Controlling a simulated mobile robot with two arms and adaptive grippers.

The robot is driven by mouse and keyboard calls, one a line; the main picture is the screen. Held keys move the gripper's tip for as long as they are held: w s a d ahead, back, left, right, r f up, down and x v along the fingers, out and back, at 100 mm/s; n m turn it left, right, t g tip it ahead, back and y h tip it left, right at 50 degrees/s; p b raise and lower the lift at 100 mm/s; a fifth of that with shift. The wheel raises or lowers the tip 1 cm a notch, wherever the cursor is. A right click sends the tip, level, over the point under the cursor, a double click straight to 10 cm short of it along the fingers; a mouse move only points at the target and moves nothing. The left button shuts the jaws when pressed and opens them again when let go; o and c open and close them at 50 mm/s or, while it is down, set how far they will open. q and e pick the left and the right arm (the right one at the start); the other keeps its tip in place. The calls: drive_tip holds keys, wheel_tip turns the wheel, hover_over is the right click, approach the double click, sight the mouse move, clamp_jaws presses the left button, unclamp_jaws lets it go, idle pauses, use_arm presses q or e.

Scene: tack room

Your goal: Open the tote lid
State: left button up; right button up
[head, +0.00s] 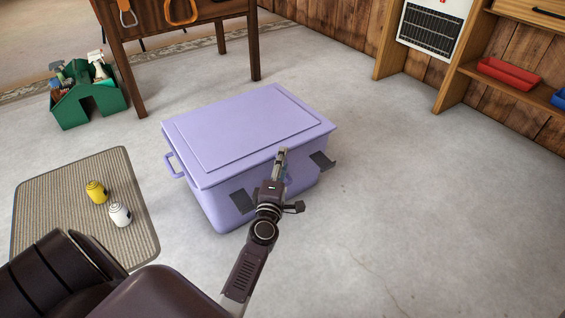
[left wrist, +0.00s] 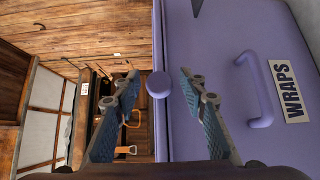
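The purple tote (head: 205,204) stands on the floor in the middle of the head view. Its lid (head: 245,122) lies flat on it, closed. My left gripper (head: 281,156) is at the tote's front, near the lid's front edge. Contact cannot be told. The tote's front shows a handle (left wrist: 257,92) and a WRAPS label (left wrist: 291,90). Two dark flat pieces (head: 242,200) show at the front. My right gripper is out of view.
A green caddy (head: 90,107) and a wooden table (head: 188,17) stand behind. Shelving is at upper right. The floor right of the tote is clear.

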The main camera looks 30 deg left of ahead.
use_arm(q)
drive_tip(key=shift+w+a, duration=0.1)
drive_tip(key=shift+w, duration=0.1)
drive_tip(key=shift+c, duration=0.2)
clamp_jaws()
